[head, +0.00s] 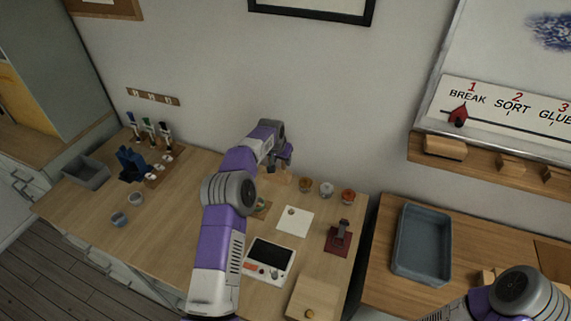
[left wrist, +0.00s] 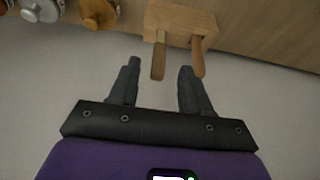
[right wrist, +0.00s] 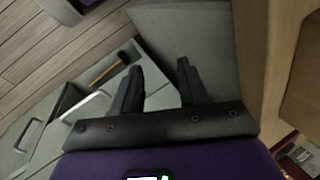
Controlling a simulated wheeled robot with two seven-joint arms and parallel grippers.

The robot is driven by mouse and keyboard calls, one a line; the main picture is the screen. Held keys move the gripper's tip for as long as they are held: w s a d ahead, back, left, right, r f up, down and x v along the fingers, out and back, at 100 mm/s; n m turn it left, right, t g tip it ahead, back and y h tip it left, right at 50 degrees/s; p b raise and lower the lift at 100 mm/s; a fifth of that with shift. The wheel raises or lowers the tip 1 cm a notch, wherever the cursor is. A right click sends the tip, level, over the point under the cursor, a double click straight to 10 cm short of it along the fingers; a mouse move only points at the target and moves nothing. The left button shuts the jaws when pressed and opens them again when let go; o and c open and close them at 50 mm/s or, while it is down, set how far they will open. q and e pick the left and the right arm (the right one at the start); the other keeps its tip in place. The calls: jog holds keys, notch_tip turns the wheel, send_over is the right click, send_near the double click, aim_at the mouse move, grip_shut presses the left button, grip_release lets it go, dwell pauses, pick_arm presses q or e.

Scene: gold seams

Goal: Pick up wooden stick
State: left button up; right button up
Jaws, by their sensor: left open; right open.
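In the left wrist view, two wooden sticks stand out from a small wooden block (left wrist: 180,18). The left stick (left wrist: 158,60) shows between the open fingertips of my left gripper (left wrist: 161,72). The right stick (left wrist: 197,58) is just past the right fingertip. No finger is seen closed on either stick. In the head view my left gripper (head: 279,170) is at the back of the table near the wall, and it partly hides the block and sticks. My right gripper (right wrist: 160,68) is open and empty; the head view shows only its arm.
Several small lidded jars (head: 326,189) stand right of my left gripper. A white square (head: 294,221), a device with a dark screen (head: 269,259) and a red stand (head: 339,240) are on the table. A blue-grey tray (head: 408,260) is on the right counter.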

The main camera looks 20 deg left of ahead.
aim_at(283, 162)
pick_arm(q)
jog(key=shift+x, duration=2.65)
jog(key=shift+d, duration=0.1)
jog(key=shift+c, duration=0.3)
grip_shut()
